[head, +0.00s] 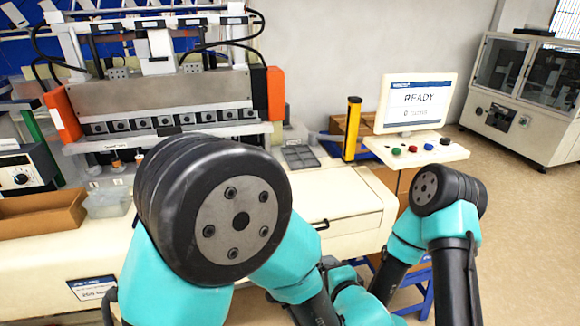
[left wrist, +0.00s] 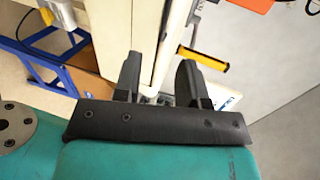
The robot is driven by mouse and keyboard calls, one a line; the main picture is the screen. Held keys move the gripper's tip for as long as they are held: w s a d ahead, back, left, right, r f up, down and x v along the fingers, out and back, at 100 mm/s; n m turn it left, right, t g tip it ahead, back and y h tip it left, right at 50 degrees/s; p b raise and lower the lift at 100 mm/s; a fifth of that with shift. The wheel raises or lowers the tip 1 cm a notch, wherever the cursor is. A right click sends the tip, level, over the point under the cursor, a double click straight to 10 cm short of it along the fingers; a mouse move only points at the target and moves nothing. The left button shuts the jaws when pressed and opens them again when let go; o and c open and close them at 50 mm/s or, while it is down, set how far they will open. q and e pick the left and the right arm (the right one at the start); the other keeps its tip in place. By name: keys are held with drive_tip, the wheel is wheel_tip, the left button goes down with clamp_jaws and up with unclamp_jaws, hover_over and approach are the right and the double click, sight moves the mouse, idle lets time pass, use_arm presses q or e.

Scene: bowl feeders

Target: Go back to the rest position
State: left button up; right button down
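My left gripper (left wrist: 158,58) shows in the left wrist view. Its two dark fingers stand apart with nothing held between them. Behind the gap is the pale edge of the machine's table. In the head view, the big teal-and-black joints of my arms fill the lower middle and the right. Neither gripper's fingers show in the head view. My right gripper is not seen in either view.
A bowl-feeder machine (head: 155,95) with orange end blocks stands at the back left. Beside it are a yellow post (head: 352,128) and a monitor (head: 416,103) reading READY. A brown box (head: 40,214) and a clear tray (head: 107,203) sit at left. A cabinet machine (head: 525,95) stands far right, with open floor before it.

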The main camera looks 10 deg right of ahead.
use_arm(q)
drive_tip(key=w+a+f+n+g+y, duration=0.25)
drive_tip(key=a+f+g, duration=0.35)
drive_tip(key=a+f, duration=0.4)
drive_tip(key=s+a+f+n+g+h, duration=0.3)
drive_tip(key=a+f+n, duration=0.4)
drive_tip(key=a+f, duration=0.3)
drive_tip(key=s+a+f+n+g+h, duration=0.4)
drive_tip(key=s+a+f+n, duration=0.3)
drive_tip(key=a+f, duration=0.4)
drive_tip(key=a+n+h, duration=0.1)
drive_tip(key=a, duration=0.4)
drive_tip(key=shift+s+a, duration=0.3)
drive_tip(key=shift+s, duration=0.05)
drive_tip(key=shift+n+h, duration=0.25)
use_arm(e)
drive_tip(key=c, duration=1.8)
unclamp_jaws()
